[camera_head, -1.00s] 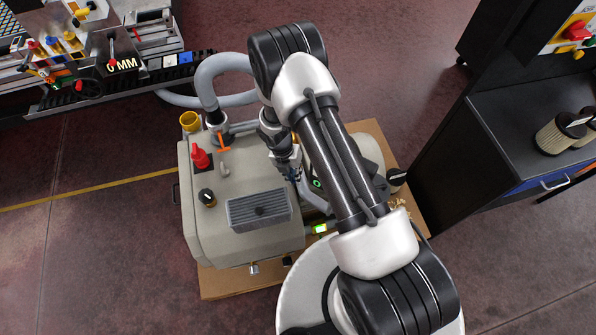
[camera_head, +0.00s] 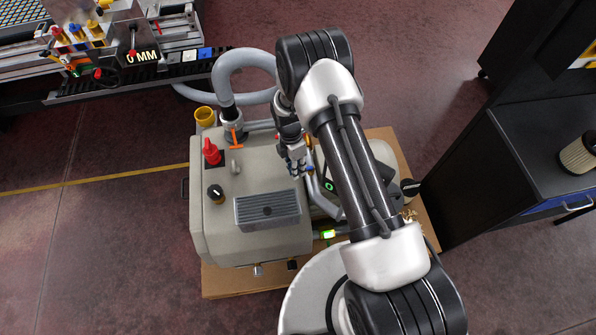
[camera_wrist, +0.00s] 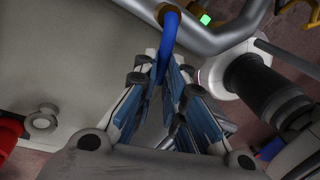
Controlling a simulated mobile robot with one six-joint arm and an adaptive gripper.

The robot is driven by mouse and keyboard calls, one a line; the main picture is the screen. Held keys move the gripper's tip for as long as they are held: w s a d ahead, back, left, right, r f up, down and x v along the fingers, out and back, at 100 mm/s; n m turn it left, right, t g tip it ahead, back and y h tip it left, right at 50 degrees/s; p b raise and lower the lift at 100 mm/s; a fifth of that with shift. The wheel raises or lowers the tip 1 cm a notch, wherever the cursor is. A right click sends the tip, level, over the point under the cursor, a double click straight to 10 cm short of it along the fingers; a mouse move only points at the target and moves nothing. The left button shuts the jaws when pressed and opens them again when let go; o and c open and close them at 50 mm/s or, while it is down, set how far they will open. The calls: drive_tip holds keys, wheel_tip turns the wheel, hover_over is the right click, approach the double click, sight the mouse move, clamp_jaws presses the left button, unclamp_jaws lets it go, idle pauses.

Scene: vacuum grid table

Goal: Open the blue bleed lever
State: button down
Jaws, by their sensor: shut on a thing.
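The blue bleed lever (camera_wrist: 168,42) shows in the wrist view as a curved blue bar beside a bare metal pipe (camera_wrist: 215,38). My gripper (camera_wrist: 172,78) is shut on it, with the blue-padded fingers on either side of its lower part. The fingers hide the lever's lower end. In the head view my gripper (camera_head: 301,172) is beside the right edge of the beige pump housing (camera_head: 230,220). A small blue bit of the lever (camera_head: 310,168) shows at the fingertips.
A dark bench (camera_head: 545,150) stands at right. Open floor lies at left.

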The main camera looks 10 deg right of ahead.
drive_tip(key=shift+w+m, duration=0.1)
drive_tip(key=shift+m, duration=0.2)
drive_tip(key=c, duration=1.7)
unclamp_jaws()
drive_tip(key=shift+o, duration=0.2)
drive_tip(key=shift+r, duration=0.1)
wheel_tip(320, 180, up, 12)
drive_tip(key=w, duration=0.2)
drive_tip(key=shift+w+a+f, duration=0.15)
drive_tip(key=shift+a+f, duration=0.05)
drive_tip(key=shift+a, duration=0.2)
